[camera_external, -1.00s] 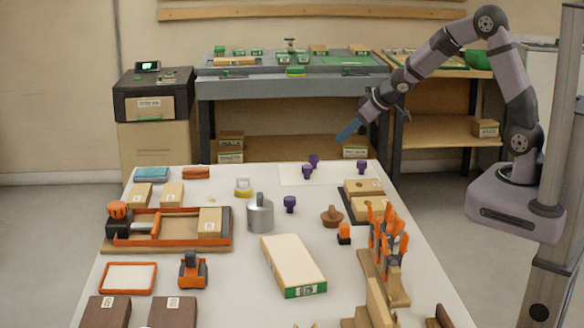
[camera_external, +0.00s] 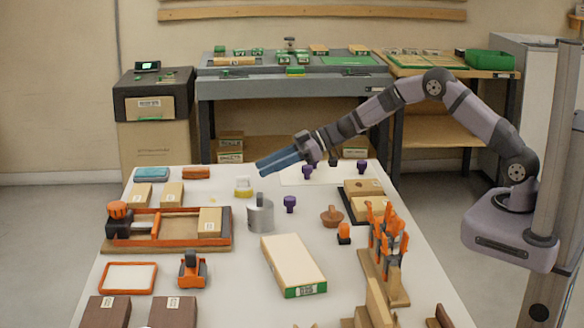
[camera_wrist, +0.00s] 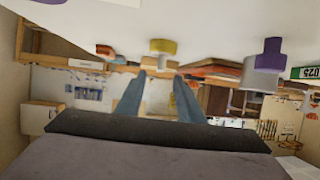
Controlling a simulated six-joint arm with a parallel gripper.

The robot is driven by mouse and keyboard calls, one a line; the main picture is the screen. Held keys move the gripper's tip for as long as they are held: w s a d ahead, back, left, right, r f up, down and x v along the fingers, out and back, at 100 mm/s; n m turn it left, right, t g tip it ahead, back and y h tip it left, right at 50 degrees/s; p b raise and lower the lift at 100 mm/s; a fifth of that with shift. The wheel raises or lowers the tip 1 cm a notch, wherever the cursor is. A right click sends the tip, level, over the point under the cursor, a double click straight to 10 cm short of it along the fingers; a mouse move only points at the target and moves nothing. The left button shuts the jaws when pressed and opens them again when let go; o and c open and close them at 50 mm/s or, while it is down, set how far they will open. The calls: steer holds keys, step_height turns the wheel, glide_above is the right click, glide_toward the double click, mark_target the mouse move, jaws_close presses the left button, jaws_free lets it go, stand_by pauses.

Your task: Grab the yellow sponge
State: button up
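The yellow sponge (camera_external: 243,187) is a small yellow block with a pale part, on the white table left of the grey metal canister. In the wrist view, which looks upside down, the yellow sponge (camera_wrist: 163,46) shows just beyond the fingertips, near the middle. My gripper (camera_external: 261,168) has long blue fingers and hangs above the far part of the table, pointing left, just above and right of the sponge. In the wrist view, my gripper's fingers (camera_wrist: 160,76) are apart with nothing between them. The gripper is not touching the sponge.
The grey canister (camera_external: 260,216) stands close to the sponge, with a purple knob-like piece (camera_external: 290,204) right of it. An orange-brown block (camera_external: 196,173) and a blue block (camera_external: 152,174) lie at the far left. An orange-edged wooden tray (camera_external: 180,226) lies nearer.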

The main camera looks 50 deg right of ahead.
mark_target(243, 186)
steer(key=shift+w+a+f, duration=0.45)
steer(key=shift+a+f, duration=0.15)
steer(key=shift+a, duration=0.05)
steer(key=shift+w+a+f, duration=0.4)
steer(key=shift+a+f, duration=0.15)
steer(key=shift+a, duration=0.1)
steer(key=shift+x, duration=0.85)
jaws_close()
